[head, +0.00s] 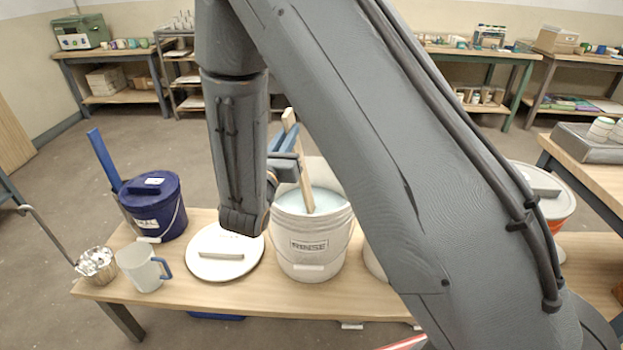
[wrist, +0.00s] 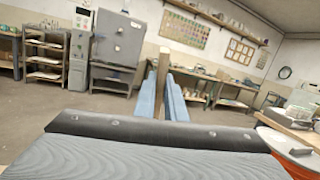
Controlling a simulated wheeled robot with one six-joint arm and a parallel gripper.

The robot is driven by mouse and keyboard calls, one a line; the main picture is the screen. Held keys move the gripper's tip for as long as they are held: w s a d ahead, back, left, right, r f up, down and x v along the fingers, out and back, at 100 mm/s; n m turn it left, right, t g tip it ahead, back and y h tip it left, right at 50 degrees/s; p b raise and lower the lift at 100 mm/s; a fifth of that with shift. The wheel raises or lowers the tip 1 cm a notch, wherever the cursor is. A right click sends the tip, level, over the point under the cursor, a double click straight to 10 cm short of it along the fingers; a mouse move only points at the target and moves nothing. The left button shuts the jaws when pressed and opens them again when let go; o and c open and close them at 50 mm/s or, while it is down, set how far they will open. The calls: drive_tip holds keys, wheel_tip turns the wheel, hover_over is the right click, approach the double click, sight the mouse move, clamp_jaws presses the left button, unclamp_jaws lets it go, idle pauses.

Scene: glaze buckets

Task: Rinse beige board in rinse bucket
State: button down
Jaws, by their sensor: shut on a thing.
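The rinse bucket (head: 311,249) is white, labelled RINSE, and stands open on the wooden bench with pale blue liquid inside. The beige board (head: 299,165) is a long narrow piece standing tilted, with its lower end in the bucket's mouth at the liquid. My gripper (head: 287,158) has blue fingers and is shut on the board above the bucket rim. In the wrist view the blue fingers (wrist: 174,103) close on the board (wrist: 162,75), whose upper end shows. How deep the board's lower end sits is hard to tell.
A white lid (head: 204,267) lies left of the bucket. An orange-and-white bucket (head: 549,184) stands at right. My arm hides the bench's middle right.

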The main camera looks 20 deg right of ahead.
drive_tip(key=a+r+p, duration=0.1)
drive_tip(key=r+p, duration=0.5)
drive_tip(key=r, duration=0.3)
drive_tip(key=s+a+r+p, duration=0.1)
drive_tip(key=a+r+p, duration=0.1)
drive_tip(key=r+p, duration=0.4)
drive_tip(key=shift+s+a+r, duration=0.15)
drive_tip(key=shift+a+r, duration=0.1)
drive_tip(key=shift+r, duration=1.55)
drive_tip(key=shift+r+p, duration=1.5)
drive_tip(key=shift+r, duration=1)
